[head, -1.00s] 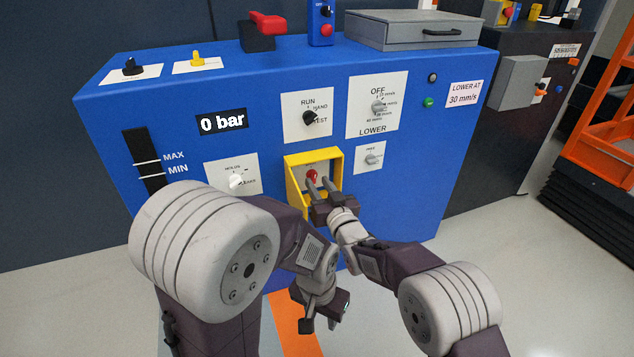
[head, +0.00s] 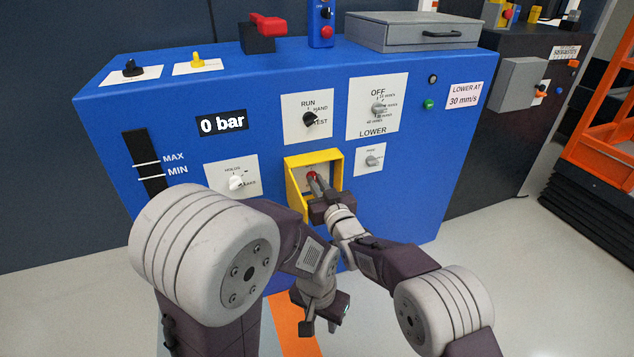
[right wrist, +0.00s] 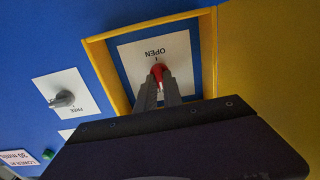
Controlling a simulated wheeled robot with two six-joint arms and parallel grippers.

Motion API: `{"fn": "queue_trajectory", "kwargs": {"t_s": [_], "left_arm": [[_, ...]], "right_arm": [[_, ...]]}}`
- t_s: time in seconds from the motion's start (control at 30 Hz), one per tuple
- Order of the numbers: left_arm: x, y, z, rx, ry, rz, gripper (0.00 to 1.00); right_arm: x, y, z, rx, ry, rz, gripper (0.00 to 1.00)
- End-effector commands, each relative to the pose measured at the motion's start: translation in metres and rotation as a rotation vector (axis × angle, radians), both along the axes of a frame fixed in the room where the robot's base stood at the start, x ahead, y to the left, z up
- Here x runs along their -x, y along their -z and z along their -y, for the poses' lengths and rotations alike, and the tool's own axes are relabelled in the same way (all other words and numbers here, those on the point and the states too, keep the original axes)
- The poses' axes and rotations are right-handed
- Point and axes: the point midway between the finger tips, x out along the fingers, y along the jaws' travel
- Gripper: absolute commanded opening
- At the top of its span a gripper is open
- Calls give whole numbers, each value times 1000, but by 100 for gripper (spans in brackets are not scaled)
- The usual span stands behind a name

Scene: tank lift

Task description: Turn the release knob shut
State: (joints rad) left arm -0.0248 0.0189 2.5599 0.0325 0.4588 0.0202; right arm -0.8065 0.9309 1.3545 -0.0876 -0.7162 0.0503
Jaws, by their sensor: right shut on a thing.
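The red release knob (head: 312,176) sits inside a yellow-framed recess (head: 335,158) low on the blue cabinet. In the right wrist view the red knob (right wrist: 158,70) stands on a white plate with the word OPEN, upside down in that picture. My right gripper (head: 317,182) reaches into the recess, and its fingers (right wrist: 158,88) are shut on the knob, hiding part of it. My left gripper (head: 322,314) hangs low in front of the cabinet, away from the knob. Its finger gap does not show clearly.
The yellow walls of the recess stand close around my right fingers. A small dial (head: 372,161) sits right of the recess and a white knob (head: 237,182) left of it. My left arm covers the cabinet's lower left.

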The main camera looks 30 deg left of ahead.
Motion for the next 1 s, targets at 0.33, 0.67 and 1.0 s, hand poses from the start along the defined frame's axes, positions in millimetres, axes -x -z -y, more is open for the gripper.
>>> {"fn": "queue_trajectory", "kwargs": {"t_s": [0.33,0.67,1.0], "left_arm": [[0,1,0,0,0,0,36],[0,-3,0,0,0,0,36],[-1,-11,0,0,0,2,36]], "right_arm": [[0,0,0,0,0,0,33],[2,-1,2,-1,0,-1,33],[36,8,42,-1,0,0,33]]}}
